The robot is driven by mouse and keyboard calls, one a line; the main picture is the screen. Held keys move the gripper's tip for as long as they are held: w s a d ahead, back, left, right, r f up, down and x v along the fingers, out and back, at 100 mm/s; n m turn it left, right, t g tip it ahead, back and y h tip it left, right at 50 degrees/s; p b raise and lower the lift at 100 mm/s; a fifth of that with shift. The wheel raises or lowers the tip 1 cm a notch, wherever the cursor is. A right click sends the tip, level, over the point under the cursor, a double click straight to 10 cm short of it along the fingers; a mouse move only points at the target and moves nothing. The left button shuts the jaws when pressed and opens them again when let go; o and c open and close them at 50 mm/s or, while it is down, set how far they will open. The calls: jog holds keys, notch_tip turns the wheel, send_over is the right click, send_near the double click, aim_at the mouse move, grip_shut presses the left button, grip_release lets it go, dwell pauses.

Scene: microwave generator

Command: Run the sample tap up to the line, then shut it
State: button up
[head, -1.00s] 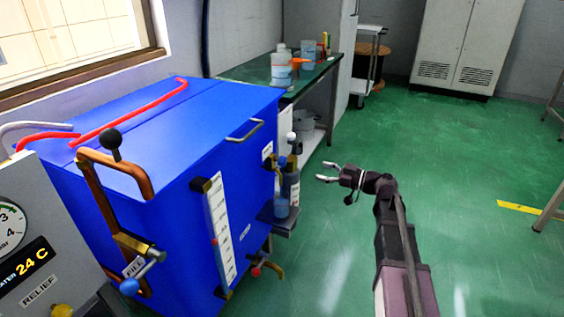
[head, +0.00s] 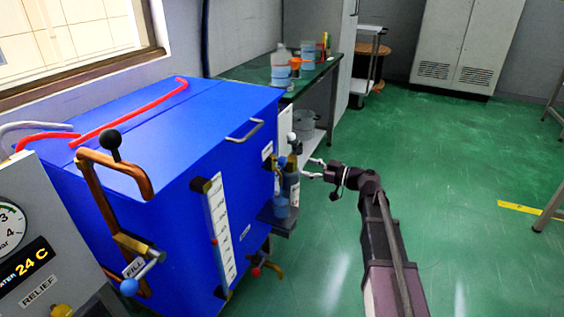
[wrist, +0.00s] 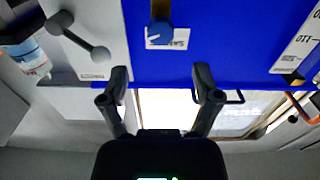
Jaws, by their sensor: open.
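The sample tap's blue knob (head: 282,161) is on the right side of the blue tank (head: 215,150). In the wrist view the blue knob (wrist: 161,32) hangs upside down over a white label (wrist: 168,39). A small vessel with blue in it (head: 281,207) stands on a grey shelf (head: 277,223) below the tap. Its line and level are too small to read. My gripper (head: 312,168) is open and empty, just right of the tap and apart from it. In the wrist view its fingers (wrist: 162,82) are spread below the knob.
A grey panel (wrist: 88,50) with a ball-ended lever (wrist: 80,35) is beside the tap. A dark bottle (head: 291,186) stands close to the vessel. A drain tap (head: 264,268) is lower on the tank.

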aim_at(286, 162)
jog(key=x, duration=0.9)
grip_shut()
